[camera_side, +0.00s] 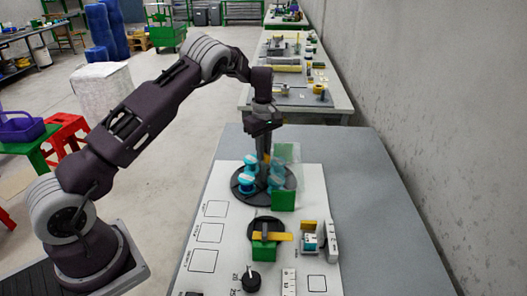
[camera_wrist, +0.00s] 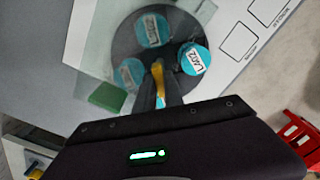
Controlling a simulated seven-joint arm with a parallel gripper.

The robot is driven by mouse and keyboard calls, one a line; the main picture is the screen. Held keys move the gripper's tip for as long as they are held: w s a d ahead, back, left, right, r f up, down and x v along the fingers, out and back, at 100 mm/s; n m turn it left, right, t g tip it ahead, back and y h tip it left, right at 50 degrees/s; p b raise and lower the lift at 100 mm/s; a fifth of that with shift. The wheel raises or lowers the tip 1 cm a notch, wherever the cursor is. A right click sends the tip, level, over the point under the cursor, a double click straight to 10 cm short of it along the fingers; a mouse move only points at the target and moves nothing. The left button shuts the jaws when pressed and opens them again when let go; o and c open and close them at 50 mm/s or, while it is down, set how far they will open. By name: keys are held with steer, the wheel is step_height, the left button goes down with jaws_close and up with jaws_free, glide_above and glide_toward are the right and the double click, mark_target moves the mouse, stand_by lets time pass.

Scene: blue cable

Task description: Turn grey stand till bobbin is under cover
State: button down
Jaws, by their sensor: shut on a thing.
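The grey stand is a dark round turntable; its bare rim shows in the side view (camera_side: 240,194) and the wrist view (camera_wrist: 120,45). Teal bobbins stand on it. One bobbin (camera_wrist: 194,58) is vivid and clear of the cover at the right in the wrist view. Another bobbin (camera_wrist: 130,73) looks pale through the clear cover (camera_wrist: 92,45); an upper bobbin (camera_wrist: 152,30) also looks somewhat pale. The cover, with green blocks (camera_side: 284,200), is on the stand's right in the side view. My gripper (camera_side: 266,155) points down, shut at the stand's middle, beside a yellow-orange part (camera_wrist: 158,78).
The white board (camera_side: 205,215) has printed squares. Nearer the camera are a yellow bar on a black disc (camera_side: 265,237), a black knob (camera_side: 247,281) and white blocks (camera_side: 331,245). The grey table (camera_side: 355,185) is clear at the right, before the wall.

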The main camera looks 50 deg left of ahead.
steer(key=shift+r+n, duration=0.1)
steer(key=shift+n, duration=4.6)
steer(key=c, duration=1.4)
jaws_free()
steer(key=shift+c, duration=0.2)
step_height(320, 180, up, 7)
steer(key=shift+r, duration=0.1)
